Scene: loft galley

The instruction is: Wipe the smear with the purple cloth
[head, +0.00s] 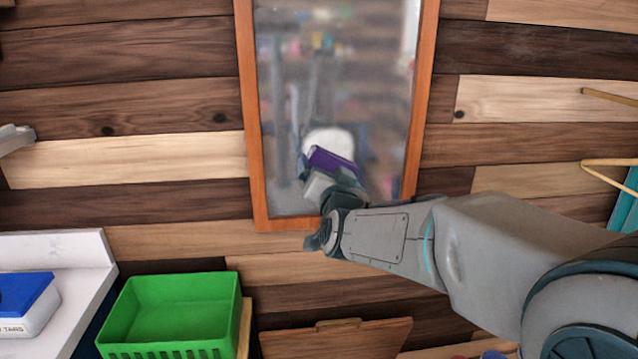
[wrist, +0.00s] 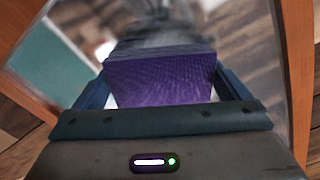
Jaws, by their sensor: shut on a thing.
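The purple cloth (head: 332,160) is a folded block in my gripper, in front of the lower part of a wood-framed mirror (head: 290,110). In the wrist view the cloth (wrist: 160,80) fills the space between the two dark fingers. My gripper (head: 330,170) is shut on it; its fingers also show in the wrist view (wrist: 160,92). Whether the cloth touches the glass I cannot tell. The mirror's glass looks hazy and blurred, with reflections of the room and my own body. No smear with a clear outline can be made out.
A green basket (head: 180,310) stands below left, beside a white counter (head: 60,255) with a blue-lidded box (head: 25,300). A wooden board (head: 335,338) is below the mirror. Wooden hangers (head: 605,165) and teal fabric (head: 626,205) are at the right. Plank wall surrounds the mirror.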

